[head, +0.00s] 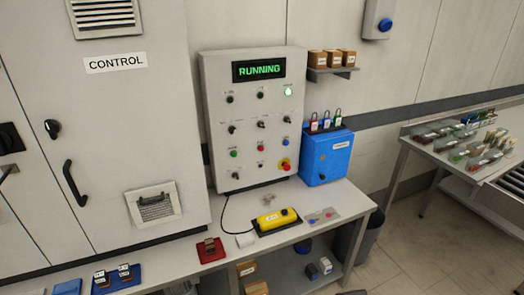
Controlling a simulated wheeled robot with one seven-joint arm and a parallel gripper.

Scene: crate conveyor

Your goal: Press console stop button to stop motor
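The console (214,95) is a light grey upright panel at the back of the bench. Its display (258,70) reads RUNNING in green letters. A red mushroom knob (284,165) on a yellow base is at the lower right. Button labels are too small to read. The motor cannot be identified. My gripper is not in view.
The bench (225,216) holds a yellow pendant (277,219) in front of the console. A blue box (326,157) with padlocks stands right of it. A CONTROL cabinet (100,110) is left. A bin (370,232) and a table with small parts (455,172) are right.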

